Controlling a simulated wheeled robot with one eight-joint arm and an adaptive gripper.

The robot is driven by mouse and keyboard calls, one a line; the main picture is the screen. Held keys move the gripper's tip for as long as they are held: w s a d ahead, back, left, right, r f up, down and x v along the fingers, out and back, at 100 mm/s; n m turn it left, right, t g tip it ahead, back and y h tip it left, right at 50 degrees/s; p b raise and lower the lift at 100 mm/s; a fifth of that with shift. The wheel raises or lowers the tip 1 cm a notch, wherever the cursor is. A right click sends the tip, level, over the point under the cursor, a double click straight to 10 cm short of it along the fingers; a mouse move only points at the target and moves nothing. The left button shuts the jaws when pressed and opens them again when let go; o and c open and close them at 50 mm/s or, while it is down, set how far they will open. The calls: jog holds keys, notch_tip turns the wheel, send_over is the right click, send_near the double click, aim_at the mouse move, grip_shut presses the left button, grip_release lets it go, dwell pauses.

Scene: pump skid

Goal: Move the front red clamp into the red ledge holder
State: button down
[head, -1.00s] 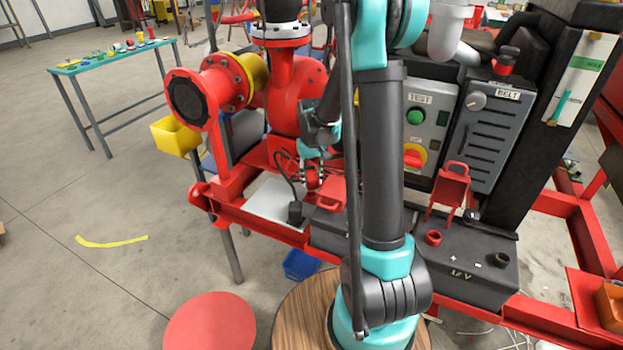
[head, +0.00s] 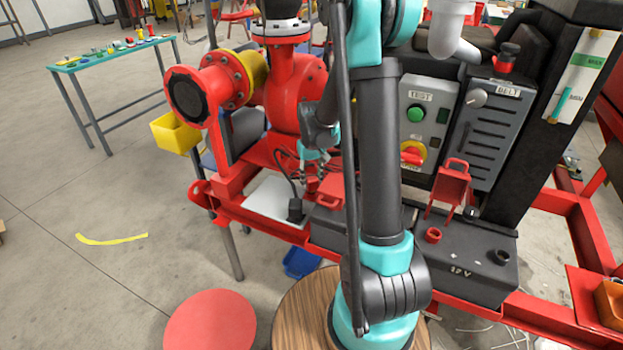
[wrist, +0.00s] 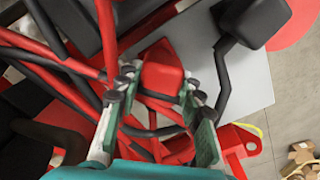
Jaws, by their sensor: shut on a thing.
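My gripper (wrist: 160,92) has its two fingers on either side of a red clamp (wrist: 163,72) and is shut on it, above the grey plate. In the head view my gripper (head: 312,170) is small and partly hidden by my own arm, over the red skid frame near the pump. I cannot tell which of these is the ledge holder.
A black clamp (head: 296,210) with a cable lies on the grey plate (head: 268,208); it also shows in the wrist view (wrist: 256,22). Red and black hoses (wrist: 60,65) run close to my fingers. The battery (head: 465,260) and control box (head: 428,120) stand to the right.

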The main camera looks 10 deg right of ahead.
jog(key=shift+f, duration=0.85)
jog(key=c, duration=0.9)
grip_release()
notch_tip(320, 180, up, 12)
jog(key=shift+s+d, duration=0.1)
